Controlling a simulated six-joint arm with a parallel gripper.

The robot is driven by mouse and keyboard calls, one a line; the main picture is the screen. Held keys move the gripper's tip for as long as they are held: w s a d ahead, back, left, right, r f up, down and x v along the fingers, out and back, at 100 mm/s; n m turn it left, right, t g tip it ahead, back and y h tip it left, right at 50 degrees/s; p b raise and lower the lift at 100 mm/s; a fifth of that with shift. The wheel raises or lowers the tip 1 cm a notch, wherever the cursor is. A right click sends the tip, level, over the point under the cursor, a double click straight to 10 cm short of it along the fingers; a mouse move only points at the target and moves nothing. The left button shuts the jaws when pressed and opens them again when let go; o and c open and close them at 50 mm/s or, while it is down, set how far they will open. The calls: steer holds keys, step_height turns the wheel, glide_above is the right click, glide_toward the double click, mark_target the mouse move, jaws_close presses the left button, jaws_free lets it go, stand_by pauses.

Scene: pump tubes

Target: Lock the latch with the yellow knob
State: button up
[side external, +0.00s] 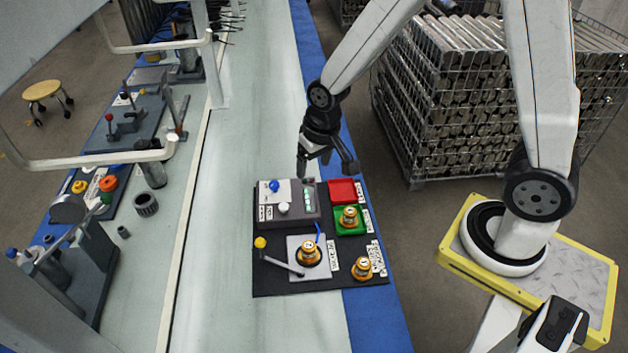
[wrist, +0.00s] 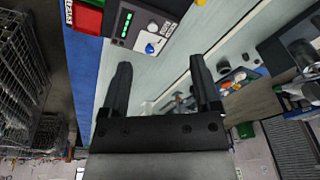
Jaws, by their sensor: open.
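The yellow knob (side external: 260,242) is at the left end of a thin metal latch lever (side external: 282,262) on a black board. The lever runs down and right toward a grey plate (side external: 305,282). A brass-coloured part (side external: 308,254) with an orange base sits on that plate, beside the lever's right end. My gripper (side external: 328,168) is above the back of the board, apart from the latch. In the wrist view my gripper (wrist: 157,75) shows two dark fingers spread apart with nothing between them. The yellow knob is not in the wrist view.
Behind the latch stands a grey control box (side external: 287,203) with a blue knob (side external: 274,186) and a white knob (side external: 284,208). A red tray (side external: 342,191) and a green tray (side external: 338,228) holding a brass part stand right of it. Another brass part (side external: 363,267) is at front right. Bench left of the board is clear.

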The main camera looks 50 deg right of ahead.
steer(key=w+a+f+m+g, duration=0.1)
steer(key=w+a+f+m, duration=0.25)
steer(key=w+f, duration=0.5)
steer(key=m+g, duration=0.1)
steer(key=m, duration=0.1)
glide_above(259, 242)
steer(key=f, duration=1.3)
steer(key=shift+w+d, duration=0.15)
steer(key=shift+d, duration=0.2)
steer(key=shift+a+f+m, duration=0.1)
steer(key=shift+f+m, duration=0.15)
steer(key=shift+f, duration=0.05)
steer(key=shift+f, duration=0.15)
steer(key=shift+f, duration=3.75)
jaws_close()
steer(key=shift+w, duration=0.1)
